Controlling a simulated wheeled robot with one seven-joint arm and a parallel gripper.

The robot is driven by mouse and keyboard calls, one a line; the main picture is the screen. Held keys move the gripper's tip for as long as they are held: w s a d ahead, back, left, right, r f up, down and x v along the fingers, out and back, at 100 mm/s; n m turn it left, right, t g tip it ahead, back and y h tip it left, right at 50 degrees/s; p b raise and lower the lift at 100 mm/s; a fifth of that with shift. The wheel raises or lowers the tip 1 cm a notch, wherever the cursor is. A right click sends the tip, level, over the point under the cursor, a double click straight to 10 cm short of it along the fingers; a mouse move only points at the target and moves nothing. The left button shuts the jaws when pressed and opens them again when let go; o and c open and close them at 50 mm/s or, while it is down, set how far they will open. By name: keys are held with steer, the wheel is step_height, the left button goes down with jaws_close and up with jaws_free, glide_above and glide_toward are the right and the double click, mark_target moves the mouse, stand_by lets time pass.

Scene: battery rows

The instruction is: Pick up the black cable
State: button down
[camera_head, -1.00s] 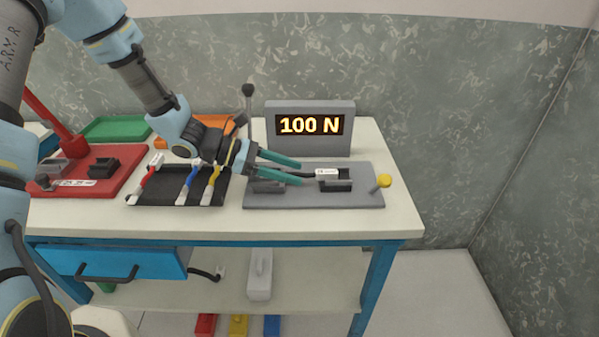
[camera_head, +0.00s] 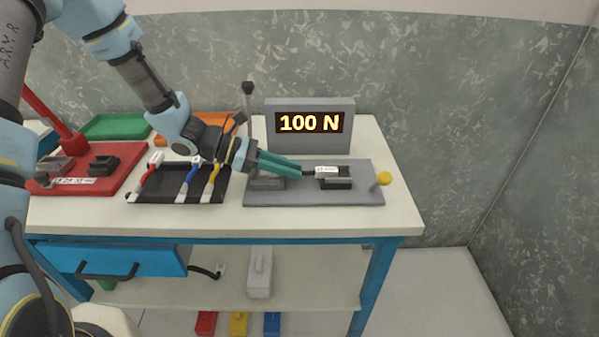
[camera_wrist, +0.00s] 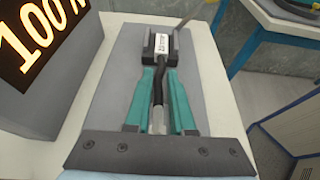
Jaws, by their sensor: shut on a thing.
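The black cable (camera_wrist: 157,88) lies on the grey test fixture (camera_head: 355,196), with its white labelled connector (camera_head: 326,170) seated in a dark holder (camera_head: 335,183). In the wrist view the connector (camera_wrist: 162,45) sits between the holder's dark side walls. My gripper (camera_head: 300,170) has its green fingers closed around the cable just left of the connector. In the wrist view the fingertips (camera_wrist: 160,75) press on the cable from both sides, and a pale cable end (camera_wrist: 158,118) shows between the fingers. The fingers hide part of the cable in the head view.
A black tray (camera_head: 172,190) with red, blue and yellow cables lies left. A red fixture (camera_head: 115,180) stands further left.

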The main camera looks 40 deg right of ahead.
steer(key=shift+r, duration=0.1)
step_height(320, 180, up, 10)
steer(key=b, duration=0.1)
stand_by(0.6)
